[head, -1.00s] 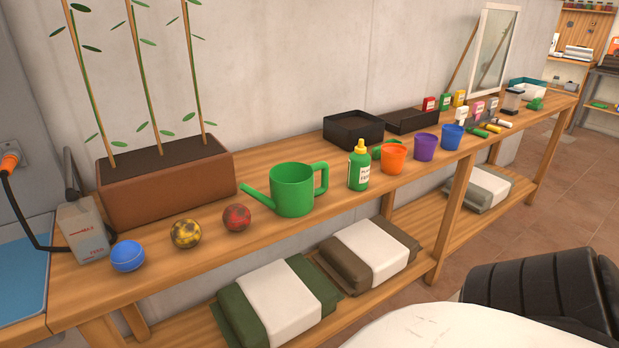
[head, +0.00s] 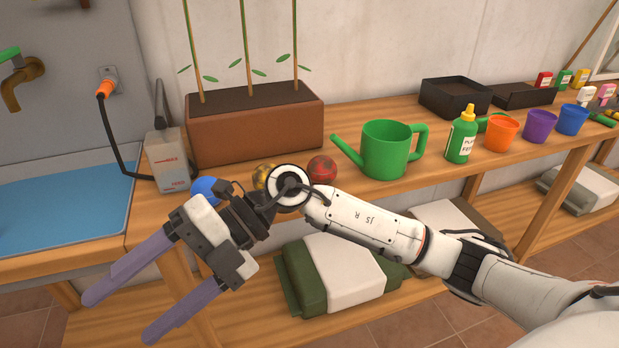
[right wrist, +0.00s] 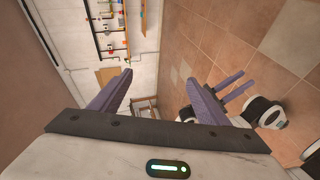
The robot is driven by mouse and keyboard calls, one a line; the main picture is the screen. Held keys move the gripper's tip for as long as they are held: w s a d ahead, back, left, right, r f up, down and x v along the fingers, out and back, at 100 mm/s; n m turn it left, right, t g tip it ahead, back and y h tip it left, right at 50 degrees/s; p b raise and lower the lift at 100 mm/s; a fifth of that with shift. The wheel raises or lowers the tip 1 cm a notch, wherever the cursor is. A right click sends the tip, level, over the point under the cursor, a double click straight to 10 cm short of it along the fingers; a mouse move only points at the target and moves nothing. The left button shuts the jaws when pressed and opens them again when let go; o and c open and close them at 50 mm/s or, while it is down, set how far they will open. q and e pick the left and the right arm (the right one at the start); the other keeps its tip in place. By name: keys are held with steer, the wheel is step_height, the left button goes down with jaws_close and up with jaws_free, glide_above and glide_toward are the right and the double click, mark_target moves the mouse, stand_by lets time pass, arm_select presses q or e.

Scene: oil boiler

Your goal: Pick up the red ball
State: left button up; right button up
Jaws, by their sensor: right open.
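The red ball (head: 322,169), with dark patches, sits on the wooden bench between the yellow ball (head: 263,176) and the green watering can (head: 386,150). My right arm crosses in front and hides its lower edge. My right gripper (head: 120,318) is open and empty, in front of the bench, to the left of the red ball and nearer to me. Its two purple fingers also show in the right wrist view (right wrist: 159,77), with nothing between them. My left gripper (right wrist: 264,76) appears at the right of that view, its fingers apart and empty.
A blue ball (head: 206,189) sits left of the yellow one, partly hidden by my right gripper. A brown planter (head: 255,133) stands behind the balls. A grey box (head: 168,160) and a blue sink (head: 65,214) are at left. Bagged goods (head: 330,280) lie on the lower shelf.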

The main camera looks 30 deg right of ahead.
steer(key=w+d+f+h, duration=0.3)
steer(key=d+h, duration=0.1)
steer(key=d, duration=0.1)
steer(key=m+t+h+b, duration=0.3)
steer(key=m+t+h, duration=0.3)
steer(key=h, duration=0.8)
glide_toward(322, 162)
steer(key=w, duration=0.1)
steer(key=x, duration=0.4)
steer(key=shift+f, duration=0.3)
steer(key=x, duration=0.4)
steer(key=shift+s+d+f, duration=0.2)
steer(key=shift+d+f, duration=0.1)
steer(key=shift+f, duration=0.15)
steer(key=shift+w+d+f, duration=0.1)
steer(key=shift+w+f, duration=0.15)
steer(key=shift+f, duration=0.15)
steer(key=c, duration=1.2)
steer(key=shift+r, duration=0.1)
steer(key=shift+c, duration=0.2)
